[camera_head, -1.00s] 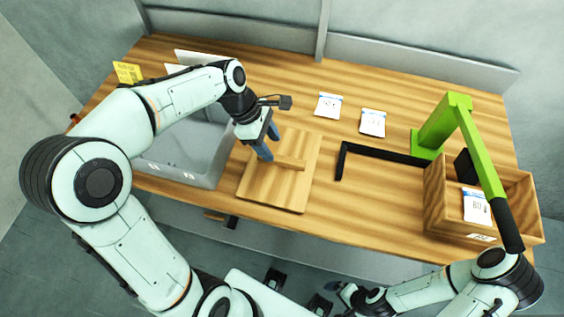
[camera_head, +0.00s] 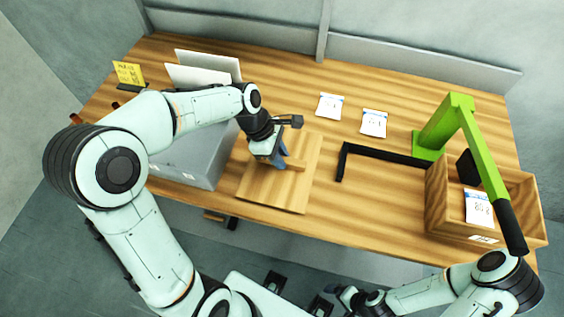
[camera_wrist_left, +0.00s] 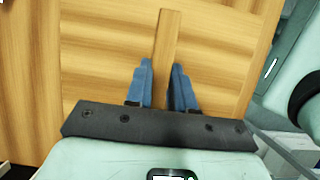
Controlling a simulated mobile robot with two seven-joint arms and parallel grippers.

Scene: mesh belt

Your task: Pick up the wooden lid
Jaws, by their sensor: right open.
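The wooden lid (camera_head: 292,192) is a square board with a raised bar handle, lying flat on the wooden table in the head view. It fills much of the left wrist view (camera_wrist_left: 95,50). My left gripper (camera_head: 283,163) is low over the lid at its handle. In the left wrist view, its blue fingers (camera_wrist_left: 162,75) stand on either side of the handle (camera_wrist_left: 168,35). I cannot tell whether they press on it. My right gripper (camera_head: 344,294) is open and empty, low in front of the table, away from the lid.
A grey bin (camera_head: 195,165) stands close left of the lid. A black angled bar (camera_head: 385,154), white packets (camera_head: 374,122), a green stand (camera_head: 462,130) and a wooden box (camera_head: 452,210) lie to the right. White panels (camera_head: 205,62) and a yellow card (camera_head: 129,73) stand at back left.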

